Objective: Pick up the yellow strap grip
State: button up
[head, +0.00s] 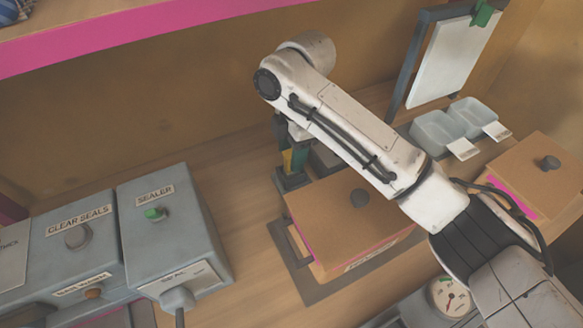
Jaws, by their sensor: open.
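My arm reaches in from the lower right, and its end points down at the left side of the wooden block. My gripper (291,181) is low there, dark and small in the head view. A small yellow patch (287,161) shows right at the gripper, next to a green one; it may be the yellow strap grip, but I cannot tell whether it lies between the fingers. The gripper is open. My arm and gripper hide part of this spot.
A wooden box (335,218) with a dark knob sits on a grey plate just below the gripper. The grey sealer box (165,243) stands to the left. Pale bins (437,130) and another knobbed wooden box (535,172) are at the right. Bare tabletop lies between sealer and box.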

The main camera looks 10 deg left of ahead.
jog(key=shift+f, duration=0.3)
jog(key=shift+c, duration=0.3)
jog(key=shift+s, duration=0.1)
grip_shut()
